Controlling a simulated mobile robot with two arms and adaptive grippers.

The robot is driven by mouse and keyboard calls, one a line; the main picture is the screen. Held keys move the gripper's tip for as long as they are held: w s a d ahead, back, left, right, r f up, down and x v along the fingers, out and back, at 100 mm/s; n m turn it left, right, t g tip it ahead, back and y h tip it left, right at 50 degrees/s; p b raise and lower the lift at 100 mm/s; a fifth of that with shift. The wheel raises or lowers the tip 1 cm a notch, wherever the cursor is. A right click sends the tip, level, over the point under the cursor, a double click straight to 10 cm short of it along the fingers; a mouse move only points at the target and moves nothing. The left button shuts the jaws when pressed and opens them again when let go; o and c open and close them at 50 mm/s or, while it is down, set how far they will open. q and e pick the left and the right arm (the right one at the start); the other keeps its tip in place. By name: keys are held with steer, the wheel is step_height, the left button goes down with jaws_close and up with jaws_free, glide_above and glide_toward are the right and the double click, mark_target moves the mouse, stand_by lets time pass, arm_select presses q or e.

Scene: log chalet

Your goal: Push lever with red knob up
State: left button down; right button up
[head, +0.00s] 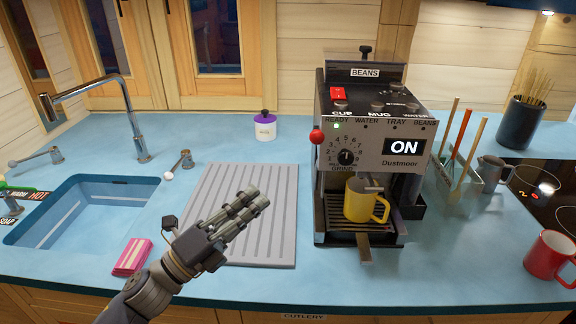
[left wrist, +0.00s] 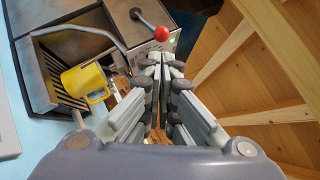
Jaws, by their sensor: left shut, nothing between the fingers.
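The coffee machine (head: 372,150) stands on the blue counter. Its lever with a red knob (head: 317,136) is at the front left edge of the machine, beside the grind dial. In the left wrist view the red knob (left wrist: 161,33) sits at the end of a short metal lever (left wrist: 146,23), just beyond the fingertips in the picture. My left gripper (head: 256,198) is shut and empty above the grey drainboard, to the left of and lower than the knob in the head view. It also shows shut in the left wrist view (left wrist: 164,68). My right gripper is not visible.
A yellow mug (head: 361,202) stands on the machine's drip tray. A grey ribbed drainboard (head: 275,240) lies left of the machine, with a purple-lidded jar (head: 265,127) behind it. The sink (head: 85,212) and a pink sponge (head: 133,257) are further left.

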arm_select(q)
steer(key=p, duration=0.6)
glide_toward(319, 143)
steer(key=x, duration=0.5)
steer(key=shift+w+d+r, duration=0.1)
steer(key=shift+w+d, duration=0.25)
steer(key=shift+d, duration=0.15)
steer(key=shift+w, duration=0.1)
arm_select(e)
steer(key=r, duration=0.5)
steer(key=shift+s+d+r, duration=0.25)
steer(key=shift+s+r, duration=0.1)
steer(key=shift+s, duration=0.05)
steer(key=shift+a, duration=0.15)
arm_select(q)
steer(key=shift+r, duration=0.1)
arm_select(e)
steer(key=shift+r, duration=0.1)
